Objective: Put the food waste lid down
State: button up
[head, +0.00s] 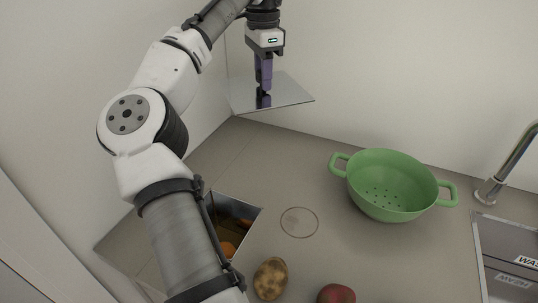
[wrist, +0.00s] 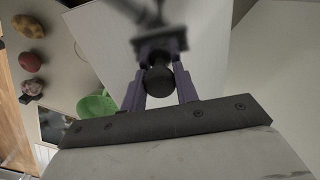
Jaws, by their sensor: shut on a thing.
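The food waste lid (head: 290,92) is a thin, shiny rectangular plate with a black knob, held up above the counter near the back corner. My gripper (head: 264,92) has purple fingers and is shut on the knob. In the wrist view the fingers (wrist: 160,88) close on both sides of the round black knob, and the mirror-like lid (wrist: 105,50) lies beyond it. The food waste opening (head: 240,212) is an uncovered metal-walled hole in the counter, with orange scraps inside. My arm hides its left part.
A green colander (head: 372,172) stands at the back right. A tap (head: 491,188) and sink (head: 505,250) are at the right edge. A brown potato (head: 270,278) and a red one (head: 337,294) lie at the front. A round outline (head: 299,222) marks the counter. The counter behind the opening is bare.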

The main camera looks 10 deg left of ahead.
notch_tip(320, 180, down, 19)
jog(key=shift+f, duration=0.1)
dwell(0.3)
jog(key=shift+f, duration=0.15)
jog(key=o, duration=1.1)
notch_tip(320, 180, up, 12)
jog(key=shift+r+b, duration=0.15)
jog(key=shift+b, duration=0.25)
